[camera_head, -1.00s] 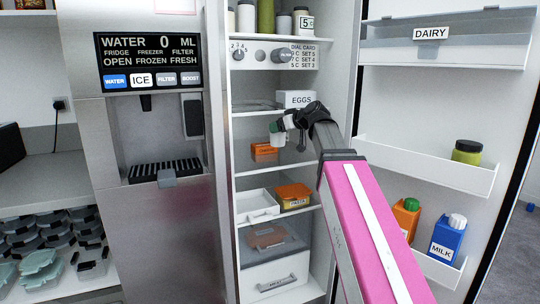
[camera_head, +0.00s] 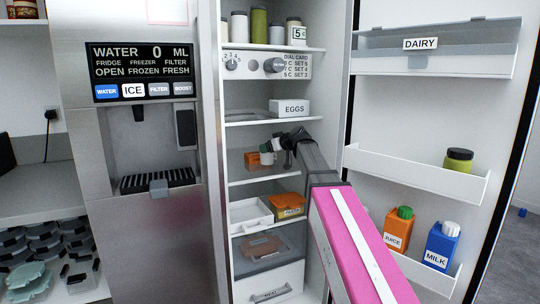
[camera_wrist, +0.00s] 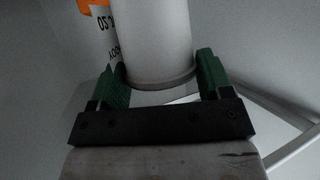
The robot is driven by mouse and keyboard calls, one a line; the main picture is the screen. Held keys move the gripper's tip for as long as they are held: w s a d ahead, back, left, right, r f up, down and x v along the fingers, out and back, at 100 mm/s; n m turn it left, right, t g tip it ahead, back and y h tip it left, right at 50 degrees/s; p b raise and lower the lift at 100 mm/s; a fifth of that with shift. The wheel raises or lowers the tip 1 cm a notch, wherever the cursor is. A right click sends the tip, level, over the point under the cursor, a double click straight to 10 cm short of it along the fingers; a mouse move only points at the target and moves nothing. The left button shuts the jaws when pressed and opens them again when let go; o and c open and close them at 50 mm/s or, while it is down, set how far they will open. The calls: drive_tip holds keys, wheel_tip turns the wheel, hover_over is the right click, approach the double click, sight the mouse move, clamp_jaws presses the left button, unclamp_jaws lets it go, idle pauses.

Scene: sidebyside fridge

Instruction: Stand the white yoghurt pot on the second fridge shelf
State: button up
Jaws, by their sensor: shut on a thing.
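The white yoghurt pot (camera_head: 267,159) is inside the open fridge, in the bay below the shelf with the EGGS box. My gripper (camera_head: 277,146) reaches in from the right and is shut on it. In the wrist view the pot (camera_wrist: 154,40) stands between the green fingers (camera_wrist: 160,82), its rim near the gripper body. The pot looks about upright in the head view. Beneath it is a shelf (camera_head: 240,184); I cannot tell whether the pot touches it. An orange-labelled pack (camera_head: 252,161) is close on the pot's left.
The EGGS box (camera_head: 290,108) sits on the shelf above. A white tray (camera_head: 250,214) and an orange pasta box (camera_head: 289,205) are on the shelf below. The open door (camera_head: 415,179) at right holds a jar, juice and milk.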

sight(270, 154)
drive_tip(key=shift+f, duration=1.5)
drive_tip(key=shift+f, duration=0.1)
drive_tip(key=o, duration=1.1)
drive_tip(key=v, duration=1.2)
drive_tip(key=s+d+f+m+g+h, duration=0.1)
drive_tip(key=s+f+m+g+h, duration=0.25)
drive_tip(key=f, duration=1.25)
drive_tip(key=s+d+f+m+g+h, duration=0.1)
drive_tip(key=s+d+f+g+h, duration=0.1)
drive_tip(key=s+f, duration=0.5)
drive_tip(key=s+d+f+m+g+h, duration=0.2)
drive_tip(key=s+f, duration=0.5)
drive_tip(key=f, duration=0.5)
drive_tip(key=s+d+f+m+g+h, duration=0.2)
drive_tip(key=s+f, duration=0.5)
drive_tip(key=f, duration=0.3)
drive_tip(key=shift+d+f+m, duration=0.1)
drive_tip(key=shift+d+m, duration=0.15)
drive_tip(key=shift+d, duration=0.15)
